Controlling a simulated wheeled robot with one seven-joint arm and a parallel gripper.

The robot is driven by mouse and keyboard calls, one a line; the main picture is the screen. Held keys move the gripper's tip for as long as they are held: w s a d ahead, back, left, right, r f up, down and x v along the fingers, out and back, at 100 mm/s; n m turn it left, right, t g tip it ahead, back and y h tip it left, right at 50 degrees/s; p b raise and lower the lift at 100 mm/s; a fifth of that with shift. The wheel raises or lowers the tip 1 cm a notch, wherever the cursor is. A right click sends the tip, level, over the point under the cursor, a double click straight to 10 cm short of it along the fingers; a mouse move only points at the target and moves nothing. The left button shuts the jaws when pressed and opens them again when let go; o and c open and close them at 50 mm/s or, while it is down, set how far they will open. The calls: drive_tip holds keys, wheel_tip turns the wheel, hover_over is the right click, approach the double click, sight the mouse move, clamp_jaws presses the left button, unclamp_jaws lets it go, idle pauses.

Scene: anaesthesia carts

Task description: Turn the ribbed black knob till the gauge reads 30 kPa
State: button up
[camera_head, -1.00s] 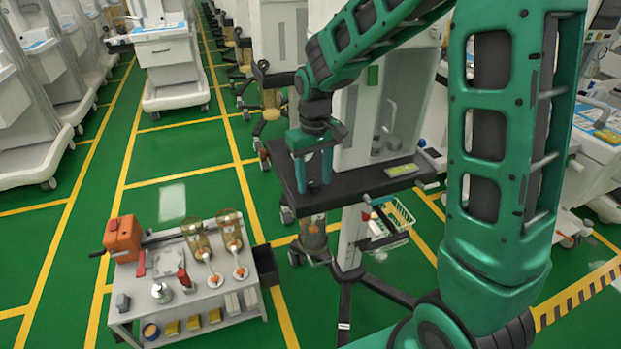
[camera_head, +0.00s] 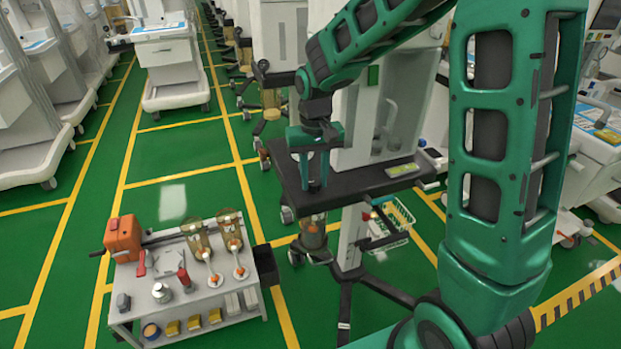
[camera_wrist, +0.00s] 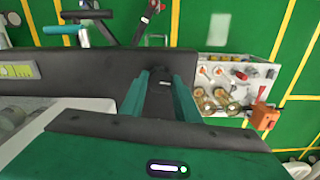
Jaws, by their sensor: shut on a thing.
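My gripper (camera_head: 314,172) points down at the left end of the dark shelf on the white cart. It is shut on the ribbed black knob (camera_head: 314,186), whose lower part shows below the fingers. In the wrist view the knob (camera_wrist: 160,96) stands dark between my two green fingers (camera_wrist: 160,100). The fingers hide its sides, and its ribs are too small to make out. No gauge dial or needle can be made out in either view, so I cannot tell the reading.
The dark shelf (camera_head: 352,184) carries a yellow-green panel (camera_head: 402,170) at its right. A canister (camera_head: 313,240) hangs below its left end. A grey trolley (camera_head: 200,296) with an orange box (camera_head: 122,238) and jars stands at lower left. Green floor between is clear.

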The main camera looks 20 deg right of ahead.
sight(314, 181)
drive_tip(key=o, duration=1)
drive_tip(key=shift+o, duration=0.2)
wheel_tip(314, 181, up, 11)
drive_tip(key=shift+f, duration=0.15)
drive_tip(key=s+d+m, duration=0.2)
drive_tip(key=s+d, duration=1)
drive_tip(key=s+d+f+m, duration=0.1)
drive_tip(key=s+d, duration=0.1)
drive_tip(key=s, duration=0.6)
drive_tip(key=s+d+f+m, duration=0.2)
drive_tip(key=s+d, duration=0.1)
drive_tip(key=s, duration=0.6)
drive_tip(key=shift+s, duration=0.25)
